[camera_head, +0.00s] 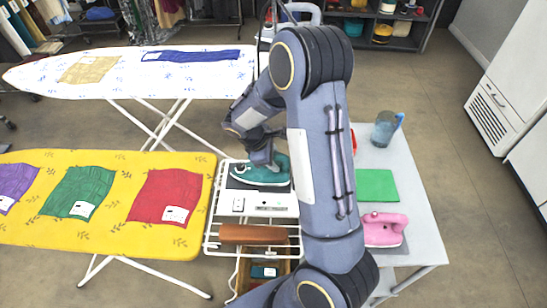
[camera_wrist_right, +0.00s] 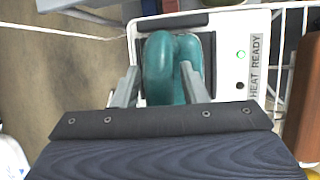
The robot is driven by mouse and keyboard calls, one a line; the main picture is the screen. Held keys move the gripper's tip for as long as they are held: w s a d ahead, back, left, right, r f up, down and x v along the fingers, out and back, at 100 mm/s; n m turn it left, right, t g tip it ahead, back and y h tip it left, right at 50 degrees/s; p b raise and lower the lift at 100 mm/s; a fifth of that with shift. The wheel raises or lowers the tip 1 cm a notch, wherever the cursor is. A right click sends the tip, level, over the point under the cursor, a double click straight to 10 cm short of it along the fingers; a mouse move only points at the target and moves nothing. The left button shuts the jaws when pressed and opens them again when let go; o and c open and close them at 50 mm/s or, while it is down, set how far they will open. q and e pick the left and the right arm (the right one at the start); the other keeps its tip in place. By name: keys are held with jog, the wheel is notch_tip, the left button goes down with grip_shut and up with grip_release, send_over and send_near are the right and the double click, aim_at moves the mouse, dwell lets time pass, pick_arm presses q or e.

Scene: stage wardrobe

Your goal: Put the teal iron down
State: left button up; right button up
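The teal iron (camera_head: 262,171) is at the dark pad of a white iron station (camera_head: 282,203), beside the yellow ironing board. I cannot tell whether its sole touches the pad. My right gripper (camera_head: 262,155) reaches down to it from above. In the right wrist view, the fingers (camera_wrist_right: 160,80) stand close on either side of the thick teal handle (camera_wrist_right: 158,75) and appear shut on it. The station's panel (camera_wrist_right: 256,65) reads "HEAT READY" beside a green light. My right arm hides part of the station's surroundings. My left gripper is not in view.
A yellow board (camera_head: 110,230) with cloth patches lies left, a white board (camera_head: 120,85) behind. A wire rack (camera_head: 209,235) holds the station above a wooden basket.

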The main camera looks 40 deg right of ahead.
aim_at(259, 173)
jog(key=shift+o, duration=0.2)
jog(key=v, duration=1.1)
jog(key=s+a+r+m+t+y, duration=0.3)
jog(key=s+a+m+y, duration=0.1)
jog(key=s, duration=0.6)
jog(key=s+a+r+m+t+y, duration=0.3)
jog(key=s+a+m, duration=0.4)
jog(key=s, duration=0.3)
jog(key=shift+s+r+t+y, duration=0.25)
jog(key=shift+r+t+y, duration=0.2)
jog(key=shift+y, duration=0.35)
